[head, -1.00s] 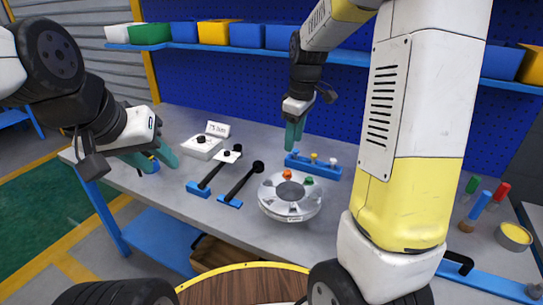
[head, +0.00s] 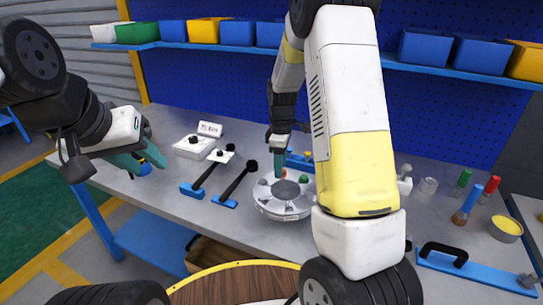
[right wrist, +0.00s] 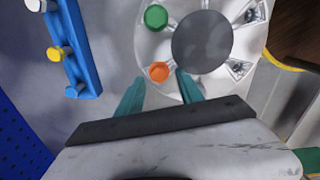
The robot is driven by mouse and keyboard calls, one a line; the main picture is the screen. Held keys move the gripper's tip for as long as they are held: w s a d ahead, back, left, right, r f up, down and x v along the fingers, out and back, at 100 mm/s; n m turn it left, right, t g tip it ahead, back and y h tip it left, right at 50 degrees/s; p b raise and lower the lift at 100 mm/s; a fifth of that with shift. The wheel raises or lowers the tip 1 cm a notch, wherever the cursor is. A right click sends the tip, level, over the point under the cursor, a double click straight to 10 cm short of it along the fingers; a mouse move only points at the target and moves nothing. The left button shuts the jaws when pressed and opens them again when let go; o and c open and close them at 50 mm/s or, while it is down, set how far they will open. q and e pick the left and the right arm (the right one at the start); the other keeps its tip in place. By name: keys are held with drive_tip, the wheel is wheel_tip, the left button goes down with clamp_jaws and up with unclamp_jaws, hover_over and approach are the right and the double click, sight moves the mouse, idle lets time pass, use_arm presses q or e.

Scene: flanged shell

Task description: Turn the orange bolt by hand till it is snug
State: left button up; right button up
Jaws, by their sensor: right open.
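The orange bolt (right wrist: 159,71) stands in the rim of the round metal flanged shell (right wrist: 185,85), beside a green bolt (right wrist: 156,17). In the head view the shell (head: 283,211) rests on the bench, and the orange bolt is mostly hidden behind my right gripper. My right gripper (right wrist: 160,80) is open, its teal fingertips on either side of the orange bolt; I cannot tell whether they touch it. In the head view it (head: 279,160) points down over the shell's back rim. My left gripper (head: 143,163) is open and apart from the shell, over the bench's left end.
A blue rack (right wrist: 75,50) with a yellow bolt and others lies close to the shell. Two black-handled tools (head: 235,185) lie left of the shell, near a white box (head: 194,147).

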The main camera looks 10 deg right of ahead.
drive_tip(key=shift+c, duration=0.4)
clamp_jaws()
drive_tip(key=shift+m, duration=0.4)
drive_tip(key=m, duration=0.2)
drive_tip(key=shift+w+d+m, duration=0.1)
drive_tip(key=shift+w+m, duration=0.05)
drive_tip(key=shift+m, duration=0.25)
drive_tip(key=m, duration=0.3)
drive_tip(key=shift+d+m, duration=0.1)
drive_tip(key=shift+m, duration=0.2)
drive_tip(key=m, duration=0.6)
drive_tip(key=shift+w+d+r+m, duration=0.1)
drive_tip(key=shift+w+d+m, duration=0.05)
drive_tip(key=shift+m, duration=0.15)
